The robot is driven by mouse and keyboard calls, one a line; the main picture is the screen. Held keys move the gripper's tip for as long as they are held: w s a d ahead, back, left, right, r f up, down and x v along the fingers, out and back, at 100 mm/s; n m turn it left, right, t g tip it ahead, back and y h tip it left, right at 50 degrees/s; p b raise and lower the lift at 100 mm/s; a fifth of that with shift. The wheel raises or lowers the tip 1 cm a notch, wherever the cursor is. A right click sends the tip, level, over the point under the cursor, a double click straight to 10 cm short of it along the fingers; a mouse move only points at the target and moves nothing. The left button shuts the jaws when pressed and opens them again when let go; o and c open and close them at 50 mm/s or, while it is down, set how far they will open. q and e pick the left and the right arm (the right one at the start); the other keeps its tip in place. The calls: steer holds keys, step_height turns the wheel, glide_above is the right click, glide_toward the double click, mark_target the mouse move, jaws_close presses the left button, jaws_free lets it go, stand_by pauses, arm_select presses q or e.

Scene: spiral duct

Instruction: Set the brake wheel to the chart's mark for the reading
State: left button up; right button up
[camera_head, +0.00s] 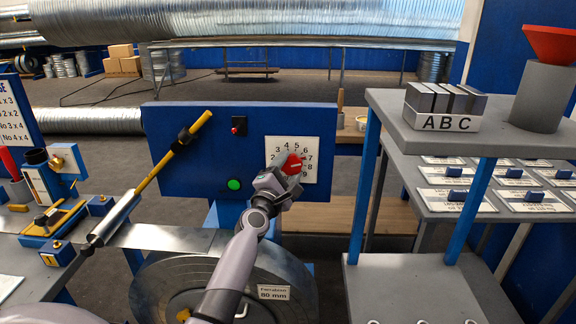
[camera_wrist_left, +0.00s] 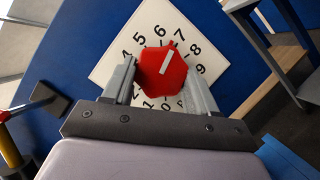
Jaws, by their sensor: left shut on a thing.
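The brake wheel is a red knob (camera_head: 291,164) on a white square dial plate (camera_head: 310,143) with black numbers, fixed to a blue panel. My left gripper (camera_head: 284,173) is shut on the knob, facing the panel. In the left wrist view the knob (camera_wrist_left: 162,72) sits between the two grey fingers of the gripper (camera_wrist_left: 162,84), and its white line points about at 7. The fingers and palm cover some low numbers. A white chart (camera_head: 12,108) is cut off at the left edge, with lines such as "No 3 x 4" and "No 4 x 4". My right gripper is not in view.
The blue panel (camera_head: 180,180) also carries a green button (camera_head: 234,184) and a small red switch (camera_head: 238,127). A yellow-and-grey rod (camera_head: 150,180) slants up left of the dial. A coil marked "80 mm" (camera_head: 274,293) lies below. A grey shelf (camera_head: 385,105) stands at right.

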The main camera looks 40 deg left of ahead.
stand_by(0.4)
arm_select(q)
steer(key=o, duration=1.1)
steer(key=shift+c, duration=0.2)
steer(key=v, duration=0.7)
